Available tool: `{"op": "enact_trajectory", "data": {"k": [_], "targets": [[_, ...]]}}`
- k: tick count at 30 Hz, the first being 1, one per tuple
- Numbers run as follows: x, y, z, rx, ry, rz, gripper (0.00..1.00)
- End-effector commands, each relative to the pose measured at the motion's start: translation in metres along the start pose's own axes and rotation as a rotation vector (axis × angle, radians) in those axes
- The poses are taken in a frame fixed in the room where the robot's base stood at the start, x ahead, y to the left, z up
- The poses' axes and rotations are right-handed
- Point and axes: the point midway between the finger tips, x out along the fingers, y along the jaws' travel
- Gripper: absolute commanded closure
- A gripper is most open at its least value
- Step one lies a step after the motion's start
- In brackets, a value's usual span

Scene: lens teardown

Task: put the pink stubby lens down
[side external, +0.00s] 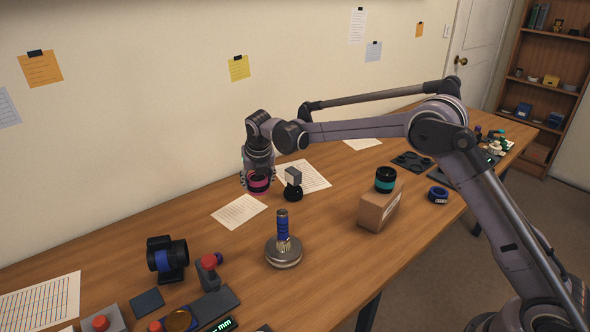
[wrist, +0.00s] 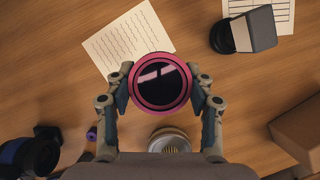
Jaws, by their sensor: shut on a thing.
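The pink stubby lens (wrist: 160,82) has a dark glass face and a pink ring, and fills the middle of the wrist view. My gripper (wrist: 160,88) is shut on it, one finger on each side. In the side external view my gripper (side external: 257,178) points down with the lens (side external: 258,186) between its fingers, over the back part of the wooden table (side external: 330,230). I cannot tell how far the lens is above the table top. Its underside is hidden.
A small grey-and-black device (side external: 293,184) stands close right of the lens. Paper sheets (side external: 239,211) lie nearby. A round metal base with a blue-banded post (side external: 283,240) stands in front. A cardboard box (side external: 380,206) bears a teal-banded lens (side external: 385,179). A blue-banded lens (side external: 167,258) stands front left.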

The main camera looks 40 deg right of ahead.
Motion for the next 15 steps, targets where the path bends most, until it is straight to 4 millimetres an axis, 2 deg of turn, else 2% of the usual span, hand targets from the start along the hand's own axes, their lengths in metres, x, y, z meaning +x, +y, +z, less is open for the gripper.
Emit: {"op": "enact_trajectory", "data": {"k": [1,9,15], "targets": [[0.006,0.013,-0.003,-0.005,-0.001,0.001,0.88],[0.034,0.065,-0.018,-0.002,-0.001,0.001,0.88],[0.045,0.086,-0.023,0.000,0.000,-0.001,0.88]]}}
